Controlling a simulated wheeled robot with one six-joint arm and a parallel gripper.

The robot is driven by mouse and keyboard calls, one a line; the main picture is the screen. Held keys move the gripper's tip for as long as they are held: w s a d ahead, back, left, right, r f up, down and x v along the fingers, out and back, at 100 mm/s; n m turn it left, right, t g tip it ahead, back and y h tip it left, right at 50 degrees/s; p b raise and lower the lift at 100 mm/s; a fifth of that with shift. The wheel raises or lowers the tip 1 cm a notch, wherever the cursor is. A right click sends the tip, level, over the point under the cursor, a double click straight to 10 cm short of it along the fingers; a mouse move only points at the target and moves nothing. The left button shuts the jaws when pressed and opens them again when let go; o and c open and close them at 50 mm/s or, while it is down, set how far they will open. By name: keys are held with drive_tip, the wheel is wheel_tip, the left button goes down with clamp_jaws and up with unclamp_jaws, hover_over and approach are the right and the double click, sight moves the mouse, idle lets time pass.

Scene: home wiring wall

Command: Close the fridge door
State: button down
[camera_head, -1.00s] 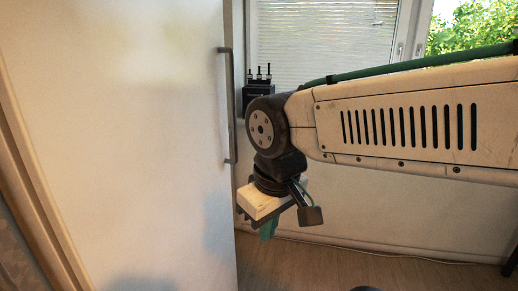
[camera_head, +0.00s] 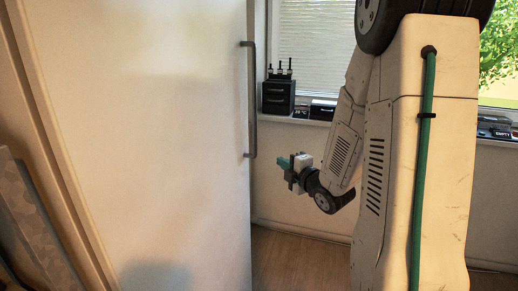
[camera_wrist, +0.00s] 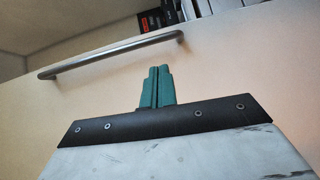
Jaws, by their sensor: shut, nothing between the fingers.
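The fridge door (camera_head: 140,130) is a large pale panel filling the left half of the head view. Its grey vertical bar handle (camera_head: 250,100) runs along the right edge. I cannot tell the door's angle. My gripper (camera_head: 282,162) is just right of the door's edge, around the height of the handle's lower end, with its green fingers pointing left. In the wrist view the green fingers (camera_wrist: 157,87) are together and empty, in front of a pale surface. The handle (camera_wrist: 110,55) shows beyond them at upper left. No contact with the door is visible.
A window (camera_head: 305,45) is behind, with dark boxes (camera_head: 278,95) on its sill. Bare floor (camera_head: 300,260) lies below my gripper. A patterned grey panel (camera_head: 35,225) stands at the lower left. My arm covers much of the right side.

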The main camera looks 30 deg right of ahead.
approach(256, 144)
drive_tip(key=shift+n+t, duration=0.3)
drive_tip(key=w, duration=0.7)
drive_tip(key=shift+d+f, duration=0.2)
drive_tip(key=shift+f, duration=0.15)
